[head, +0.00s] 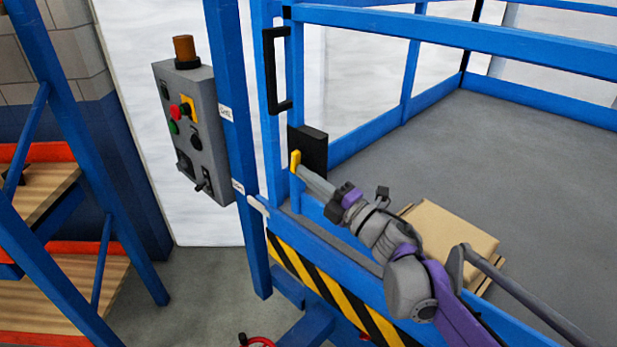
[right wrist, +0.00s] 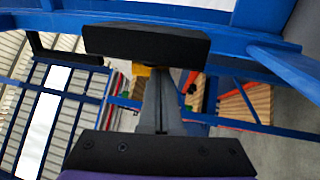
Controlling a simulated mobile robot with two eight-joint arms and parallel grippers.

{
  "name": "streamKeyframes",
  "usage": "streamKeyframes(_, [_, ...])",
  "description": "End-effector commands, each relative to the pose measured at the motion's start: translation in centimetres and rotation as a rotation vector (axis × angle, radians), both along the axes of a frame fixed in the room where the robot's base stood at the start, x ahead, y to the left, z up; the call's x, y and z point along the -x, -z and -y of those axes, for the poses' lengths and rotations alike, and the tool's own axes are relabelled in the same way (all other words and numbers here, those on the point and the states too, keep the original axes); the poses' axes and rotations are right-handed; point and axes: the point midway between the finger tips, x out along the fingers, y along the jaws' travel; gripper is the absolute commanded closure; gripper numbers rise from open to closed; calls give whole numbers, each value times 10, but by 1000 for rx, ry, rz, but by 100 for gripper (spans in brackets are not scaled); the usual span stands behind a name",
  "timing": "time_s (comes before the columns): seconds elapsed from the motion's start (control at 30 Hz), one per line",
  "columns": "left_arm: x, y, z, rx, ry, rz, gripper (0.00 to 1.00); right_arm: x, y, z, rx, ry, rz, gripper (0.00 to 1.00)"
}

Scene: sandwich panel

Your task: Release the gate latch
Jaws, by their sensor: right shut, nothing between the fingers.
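The gate latch shows in the head view as a black box (head: 313,150) on the blue gate post, with a yellow lever (head: 295,161) at its left edge. My right gripper (head: 303,170) is shut and empty, its tip right at the lever; I cannot tell whether they touch. In the right wrist view the shut fingers (right wrist: 161,75) reach up to the lower edge of the black box (right wrist: 146,43), and a bit of the yellow lever (right wrist: 142,71) shows beside the tips, mostly hidden. My left gripper is not in view.
A grey control box (head: 197,130) with buttons and an orange lamp hangs left of the blue post (head: 230,100). A black handle (head: 270,72) is above the latch. Cardboard (head: 452,238) lies on the platform behind my right arm. Blue racks stand at left.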

Motion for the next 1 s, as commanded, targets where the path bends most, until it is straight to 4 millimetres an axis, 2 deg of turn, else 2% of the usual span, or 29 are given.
streamKeyframes(0.13, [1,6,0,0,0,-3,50,-2,6,-2,-64,-1,62,100])
streamKeyframes(0.3, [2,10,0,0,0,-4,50,-4,9,-5,-59,-1,58,100])
streamKeyframes(1.0, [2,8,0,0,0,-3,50,-21,20,-22,-58,-2,58,100])
